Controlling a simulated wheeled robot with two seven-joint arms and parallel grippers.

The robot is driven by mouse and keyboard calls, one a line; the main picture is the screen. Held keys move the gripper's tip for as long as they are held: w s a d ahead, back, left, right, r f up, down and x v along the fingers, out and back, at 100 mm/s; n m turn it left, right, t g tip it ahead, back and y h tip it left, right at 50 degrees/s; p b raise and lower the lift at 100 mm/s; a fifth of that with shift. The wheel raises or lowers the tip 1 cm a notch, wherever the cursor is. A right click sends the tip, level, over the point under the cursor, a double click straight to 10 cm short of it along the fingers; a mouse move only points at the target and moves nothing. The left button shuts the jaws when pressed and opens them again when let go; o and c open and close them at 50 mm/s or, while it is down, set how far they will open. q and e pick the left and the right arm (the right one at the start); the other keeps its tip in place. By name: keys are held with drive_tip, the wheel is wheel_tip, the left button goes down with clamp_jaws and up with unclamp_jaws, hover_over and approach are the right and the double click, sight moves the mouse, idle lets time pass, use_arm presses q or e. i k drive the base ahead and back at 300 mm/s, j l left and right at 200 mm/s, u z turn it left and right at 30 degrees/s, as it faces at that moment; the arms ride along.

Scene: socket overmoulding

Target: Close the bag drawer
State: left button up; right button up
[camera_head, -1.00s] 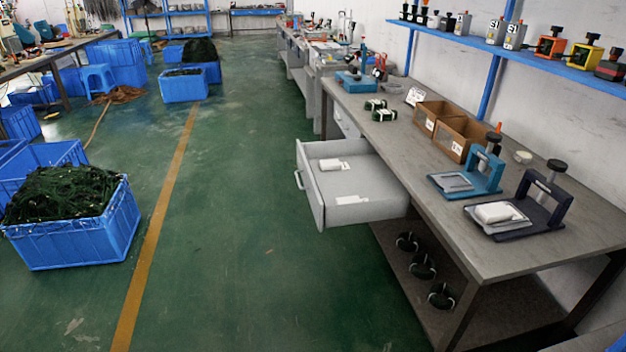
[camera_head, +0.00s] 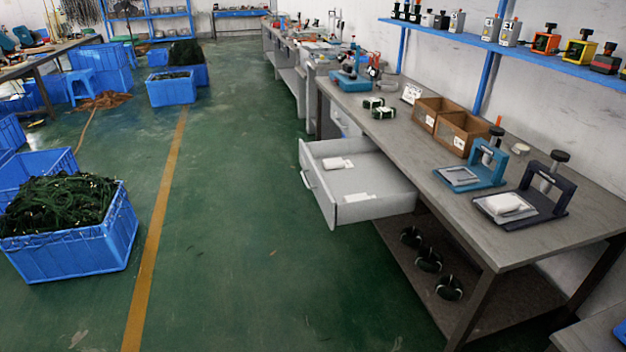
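The bag drawer (camera_head: 375,212) is a light grey drawer pulled well out from under the grey workbench (camera_head: 520,250), on its left side. Its front panel, with a handle (camera_head: 312,187), faces left over the floor. Inside lie a white packet (camera_head: 337,163) and a flat white label or sheet (camera_head: 357,198). Neither of my grippers shows in the head view, so I cannot see whether they are open or shut.
On the bench stand a blue press (camera_head: 487,165), a dark press (camera_head: 545,190) and brown bins (camera_head: 462,134). Coiled cables (camera_head: 428,260) lie on the lower shelf. Blue crates (camera_head: 72,240) stand at left. Green floor (camera_head: 240,260) before the drawer is clear.

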sight(373, 172)
drive_tip(key=i+j+z, duration=0.15)
drive_tip(key=i, duration=0.35)
drive_tip(key=i+j+z, duration=0.15)
drive_tip(key=i, duration=0.3)
drive_tip(key=i+j+z, duration=0.1)
drive_tip(key=i, duration=0.4)
drive_tip(key=j, duration=0.1)
